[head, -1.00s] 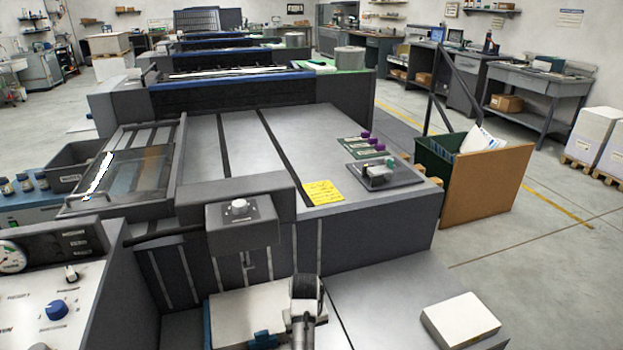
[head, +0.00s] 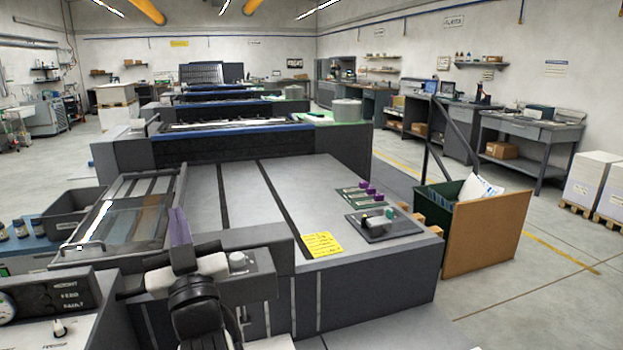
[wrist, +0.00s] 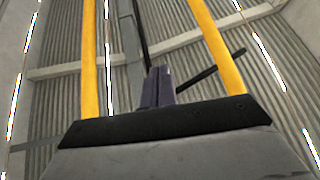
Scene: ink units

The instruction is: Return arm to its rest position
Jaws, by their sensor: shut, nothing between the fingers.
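My gripper (wrist: 157,87) shows at the bottom centre of the wrist view, its two dark fingers together with nothing between them. Behind it in that view are the ceiling and yellow beams, so it points upward. In the head view my raised arm stands at the lower left of centre, with the gripper's purplish fingers (head: 179,228) at its top. The arm is in front of the press unit and hides part of its front edge. Whether it touches anything there I cannot tell; it seems clear.
The grey press deck (head: 250,185) fills the middle, with a yellow note (head: 322,244) and a dark tray (head: 380,224) on it. A glass-covered frame (head: 120,215) is at left. A green bin (head: 440,205) and brown board (head: 486,238) stand at right.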

